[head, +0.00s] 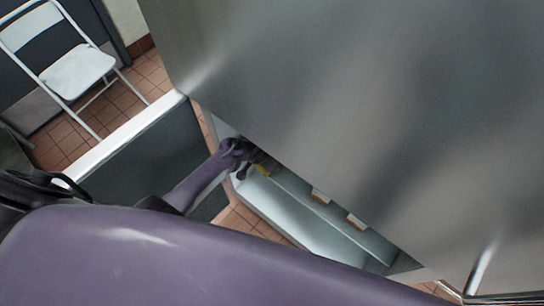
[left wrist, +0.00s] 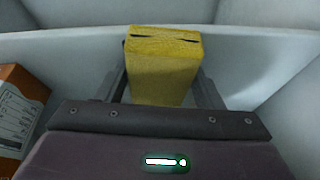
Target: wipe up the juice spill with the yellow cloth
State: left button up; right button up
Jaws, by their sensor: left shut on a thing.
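No juice spill shows in either view. My right gripper is not in view.
A large grey metal surface (head: 370,90) covers much of the head view and hides what lies behind it. An orange-brown box with a white label (left wrist: 20,110) stands left of the gripper. A white folding chair (head: 78,70) stands on the tiled floor (head: 150,75).

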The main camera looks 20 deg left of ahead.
pick_arm(q)
jog(key=shift+w+a+f, duration=0.1)
jog(key=shift+w+a, duration=0.15)
jog(key=shift+a, duration=0.3)
jog(key=shift+w+a, duration=0.2)
jog(key=shift+a, duration=0.3)
jog(key=shift+w+d+f+b, duration=0.1)
jog(key=shift+w+d+b, duration=0.1)
jog(key=shift+w+b, duration=0.4)
jog(key=shift+w+d+b, duration=0.2)
jog(key=shift+w+b, duration=0.25)
jog(key=shift+w, duration=0.1)
jog(key=shift+w+d+b, duration=0.3)
jog(key=shift+w+b, duration=0.05)
jog(key=shift+w, duration=0.2)
jog(key=shift+w+d+f+b, duration=0.1)
jog(key=shift+w+d+b, duration=0.1)
jog(key=shift+w+b, duration=0.4)
jog(key=shift+w+d+b, duration=0.2)
jog(key=shift+w+b, duration=0.35)
jog(key=shift+w+d+b, duration=0.25)
jog(key=shift+w+b, duration=0.2)
jog(key=shift+w+d+b, duration=0.25)
jog(key=shift+w+b, duration=0.4)
jog(key=shift+b, duration=0.05)
jog(key=shift+w+d+b, duration=0.3)
jog(key=shift+w+b, duration=0.4)
jog(key=shift+b, duration=0.05)
